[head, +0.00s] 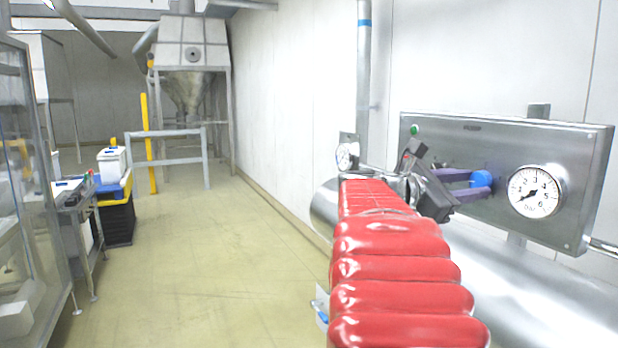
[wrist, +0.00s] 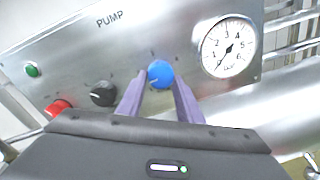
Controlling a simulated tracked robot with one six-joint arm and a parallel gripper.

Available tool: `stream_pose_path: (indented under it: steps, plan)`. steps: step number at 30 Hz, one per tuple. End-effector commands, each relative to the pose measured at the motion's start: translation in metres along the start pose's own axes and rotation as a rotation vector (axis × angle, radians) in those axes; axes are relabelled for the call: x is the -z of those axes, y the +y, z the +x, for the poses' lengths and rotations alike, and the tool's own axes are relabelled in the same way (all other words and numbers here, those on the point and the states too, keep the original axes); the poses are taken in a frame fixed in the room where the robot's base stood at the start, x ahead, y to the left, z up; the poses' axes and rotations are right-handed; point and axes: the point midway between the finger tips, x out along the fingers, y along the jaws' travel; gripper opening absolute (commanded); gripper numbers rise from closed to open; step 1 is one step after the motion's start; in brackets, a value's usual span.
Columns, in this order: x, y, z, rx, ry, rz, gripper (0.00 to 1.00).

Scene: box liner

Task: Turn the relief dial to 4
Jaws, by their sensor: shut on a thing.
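The blue dial (wrist: 160,73) sits on the steel panel marked PUMP, between a black knob and a gauge. My gripper (wrist: 159,84) has its two purple fingers on either side of the dial and is shut on it.
A smaller gauge (head: 346,156) is left of the panel.

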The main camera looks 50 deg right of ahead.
Motion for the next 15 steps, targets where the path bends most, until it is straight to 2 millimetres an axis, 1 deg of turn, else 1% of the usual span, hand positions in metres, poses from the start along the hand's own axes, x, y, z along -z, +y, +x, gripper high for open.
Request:
stream_pose_path:
  steps: [15]
  plan:
    - [-0.0006,-0.001,0.0005,0.0,0.03,0.49,0.1]
